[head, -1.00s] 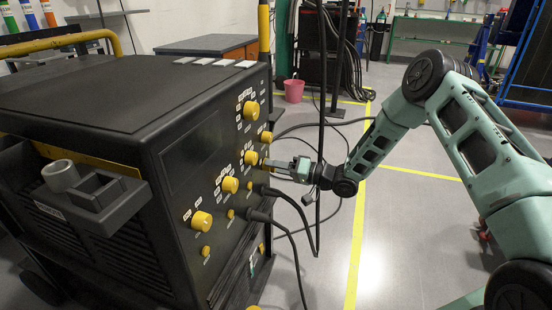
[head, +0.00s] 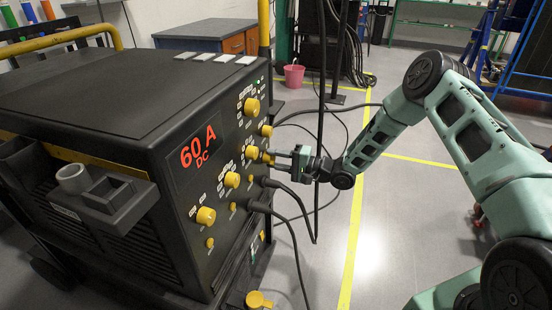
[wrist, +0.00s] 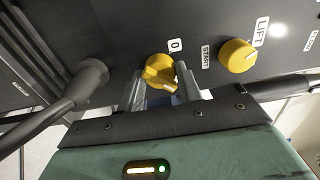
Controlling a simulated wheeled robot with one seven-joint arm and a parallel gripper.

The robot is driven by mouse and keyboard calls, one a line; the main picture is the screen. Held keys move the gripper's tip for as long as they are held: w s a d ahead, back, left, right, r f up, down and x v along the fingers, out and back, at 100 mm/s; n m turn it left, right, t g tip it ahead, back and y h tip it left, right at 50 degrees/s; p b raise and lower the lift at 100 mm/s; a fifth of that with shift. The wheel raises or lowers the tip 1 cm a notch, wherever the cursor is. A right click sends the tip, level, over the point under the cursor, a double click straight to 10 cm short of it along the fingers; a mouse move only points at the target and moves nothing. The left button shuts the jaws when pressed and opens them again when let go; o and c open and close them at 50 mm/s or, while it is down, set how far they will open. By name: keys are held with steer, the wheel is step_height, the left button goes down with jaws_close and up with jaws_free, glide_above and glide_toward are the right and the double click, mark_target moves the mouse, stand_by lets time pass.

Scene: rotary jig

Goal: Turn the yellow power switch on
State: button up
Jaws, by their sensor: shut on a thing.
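The yellow power switch (head: 266,157) is a small knob on the front panel of the black machine (head: 110,80). It shows more clearly in the wrist view (wrist: 160,70), beside a white "0" label. My gripper (head: 274,157) reaches it from the right, its two fingers closed on either side of the knob; in the wrist view the gripper (wrist: 162,92) has one finger at each side. The fingers hide part of the knob.
Several other yellow knobs sit close by, including one labelled LIFT (wrist: 237,56). Black cables (head: 290,190) leave the panel just below my gripper. A dark upright pole (head: 321,110) stands near my wrist.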

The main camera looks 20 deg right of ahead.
steer(key=shift+f, duration=0.1)
stand_by(0.3)
steer(key=o, duration=1)
steer(key=p+v, duration=0.1)
steer(key=v, duration=1.6)
steer(key=shift+s+d, duration=0.15)
steer(key=shift+d, duration=0.05)
